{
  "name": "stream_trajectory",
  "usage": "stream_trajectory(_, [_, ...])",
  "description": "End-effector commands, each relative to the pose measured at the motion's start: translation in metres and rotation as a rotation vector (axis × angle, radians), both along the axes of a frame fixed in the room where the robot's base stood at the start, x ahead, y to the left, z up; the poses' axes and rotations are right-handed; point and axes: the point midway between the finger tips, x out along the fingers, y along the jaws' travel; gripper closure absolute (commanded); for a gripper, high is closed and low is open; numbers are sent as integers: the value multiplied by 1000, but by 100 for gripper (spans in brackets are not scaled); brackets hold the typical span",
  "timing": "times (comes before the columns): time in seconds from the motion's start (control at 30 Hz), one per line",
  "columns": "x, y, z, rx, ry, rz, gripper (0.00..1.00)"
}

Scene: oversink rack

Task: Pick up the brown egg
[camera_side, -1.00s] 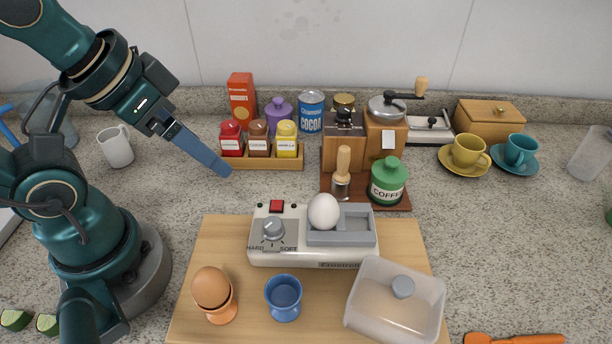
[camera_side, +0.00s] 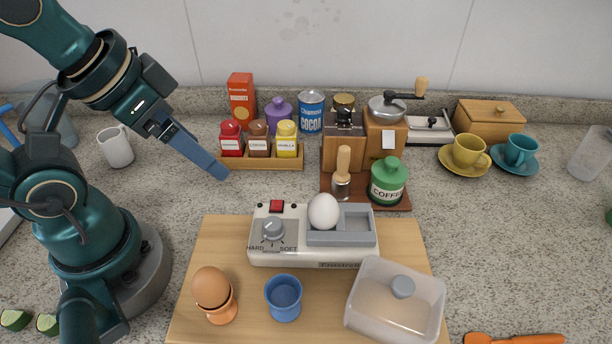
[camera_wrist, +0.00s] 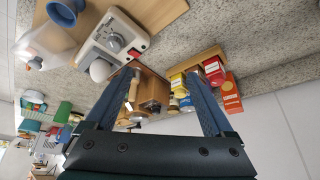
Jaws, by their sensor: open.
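The brown egg (camera_side: 211,286) sits upright in an orange egg cup (camera_side: 222,311) at the front left of the wooden board in the side view. My gripper (camera_side: 222,172) is above the counter at the upper left, well apart from the egg. In the wrist view my gripper (camera_wrist: 166,88) shows two blue fingers spread apart with nothing held between them. I cannot make out the brown egg in the wrist view.
A white egg (camera_side: 323,211) sits in the egg cooker (camera_side: 290,257). A spice rack (camera_side: 262,163) and coffee tin (camera_side: 388,182) stand behind.

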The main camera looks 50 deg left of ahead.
Motion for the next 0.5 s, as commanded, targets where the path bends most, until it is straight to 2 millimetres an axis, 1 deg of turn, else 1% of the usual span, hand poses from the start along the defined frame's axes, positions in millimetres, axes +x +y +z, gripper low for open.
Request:
stream_trajectory(0.07, [0,-2,5,24,30,-55,13])
stream_trajectory(0.17, [-3,-14,5,54,104,-188,13])
stream_trajectory(0.37, [-15,-53,0,141,288,-556,13])
stream_trajectory(0.5, [-32,-83,-10,223,410,-820,13])
